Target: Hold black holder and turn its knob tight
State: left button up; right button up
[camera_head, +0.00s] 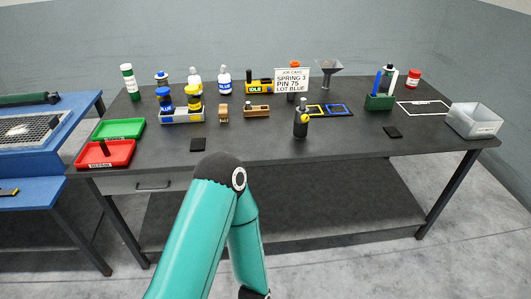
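A small upright black holder (300,130) stands near the front middle of the dark table. A yellow part that looks like its knob (303,117) shows near its top, with a grey tip above. How tight the knob is cannot be told. One of my teal arms rises from the bottom of the view, bends at a dark elbow left of the holder and goes back down out of the frame. Neither gripper shows, and nothing of mine touches the holder.
The table (340,148) carries a red tray (122,158), a green tray (118,121), a grey caddy (182,122) of bottles, a job card (292,80), a green pen holder (380,103) and a grey bin (474,121).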

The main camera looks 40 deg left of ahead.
aim_at(304, 118)
jog(key=u, duration=0.15)
jog(key=k, duration=0.3)
jog(key=u, duration=0.65)
jog(key=i, duration=0.85)
jog(key=u, duration=0.05)
